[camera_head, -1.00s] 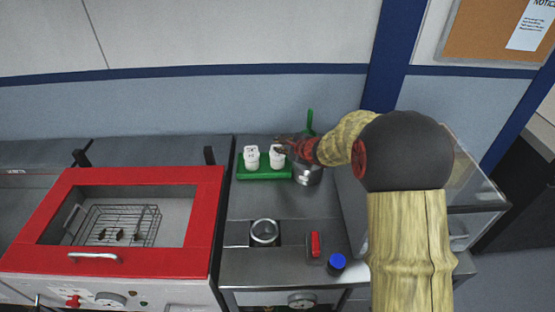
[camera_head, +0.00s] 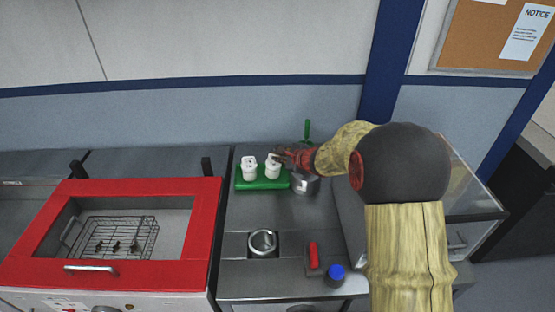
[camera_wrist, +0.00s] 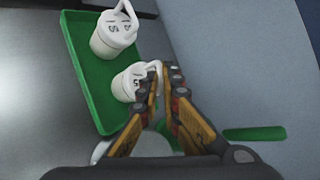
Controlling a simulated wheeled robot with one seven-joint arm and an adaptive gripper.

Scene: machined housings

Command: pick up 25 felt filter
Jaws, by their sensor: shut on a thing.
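Two white felt filters with loop handles stand on a green tray (camera_head: 262,185). The left filter (camera_head: 249,168) is free; it also shows in the wrist view (camera_wrist: 113,35) with dark characters on top. The right filter (camera_head: 272,168) is beside my gripper (camera_head: 280,157). In the wrist view, my gripper (camera_wrist: 162,72) is shut on the handle of this nearer filter (camera_wrist: 128,83). The fingers hide part of it, and I cannot read its mark surely. It appears to be at the tray, and I cannot tell whether it is lifted.
A metal pot (camera_head: 305,184) stands close right of the tray, under my arm. A green handle (camera_head: 307,129) rises behind it. A steel cup (camera_head: 262,243), a red object (camera_head: 313,255) and a blue-capped container (camera_head: 335,274) are nearer. A red-framed box (camera_head: 120,185) is left.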

